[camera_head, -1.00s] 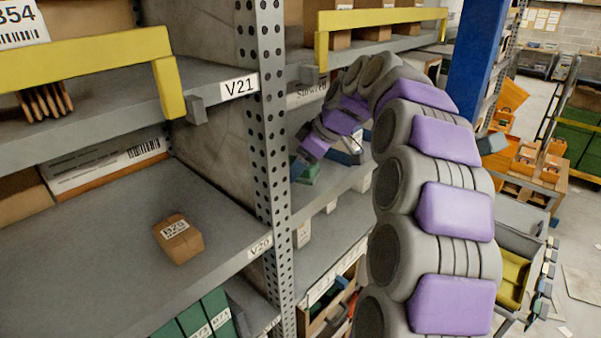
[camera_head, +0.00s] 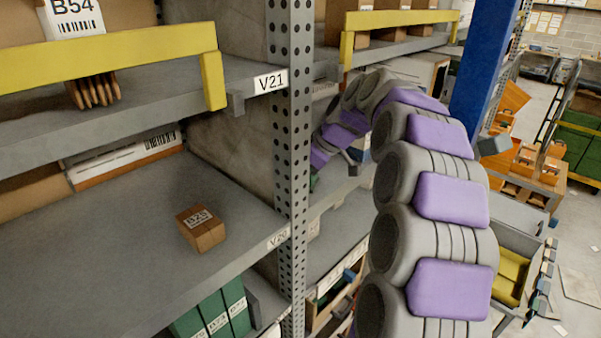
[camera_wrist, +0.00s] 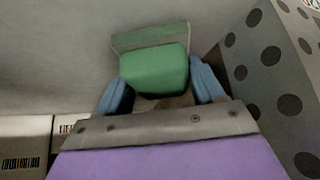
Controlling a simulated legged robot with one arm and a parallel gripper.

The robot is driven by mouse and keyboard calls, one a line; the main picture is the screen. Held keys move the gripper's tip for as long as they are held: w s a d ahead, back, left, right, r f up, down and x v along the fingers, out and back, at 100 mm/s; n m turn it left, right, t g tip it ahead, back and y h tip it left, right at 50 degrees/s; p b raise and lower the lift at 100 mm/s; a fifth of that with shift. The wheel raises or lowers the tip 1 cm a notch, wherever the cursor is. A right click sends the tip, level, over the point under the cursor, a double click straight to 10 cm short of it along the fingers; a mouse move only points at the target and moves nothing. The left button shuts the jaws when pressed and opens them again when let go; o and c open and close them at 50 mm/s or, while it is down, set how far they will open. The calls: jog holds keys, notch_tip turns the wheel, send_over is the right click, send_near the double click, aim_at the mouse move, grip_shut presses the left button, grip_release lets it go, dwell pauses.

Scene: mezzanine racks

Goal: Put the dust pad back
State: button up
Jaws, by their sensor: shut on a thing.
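The dust pad appears to be the green block (camera_wrist: 155,72) in the wrist view, with a paler green flat part behind it. My gripper (camera_wrist: 159,80) is shut on it, with a blue finger on each side. A grey surface lies beyond the pad. In the head view my purple and grey arm reaches in behind the perforated rack post. The post and arm hide most of my gripper there. Only a sliver of green shows beside the post.
The perforated post (camera_head: 291,130) stands close to my gripper; it also shows at right in the wrist view (camera_wrist: 268,73). A small brown box (camera_head: 202,229) sits on the left shelf, otherwise mostly clear. A yellow bar (camera_head: 120,62) crosses the upper shelf. A yellow-lined cart (camera_head: 508,275) stands right.

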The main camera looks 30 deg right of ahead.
jog(key=o, duration=0.6)
jog(key=shift+d+f, duration=0.15)
jog(key=shift+c, duration=0.2)
jog(key=o, duration=0.4)
jog(key=d, duration=0.3)
jog(key=shift+s+f, duration=0.1)
jog(key=shift+o, duration=0.2)
jog(key=shift+s+a, duration=0.1)
jog(key=shift+a, duration=0.3)
jog(key=shift+a, duration=0.1)
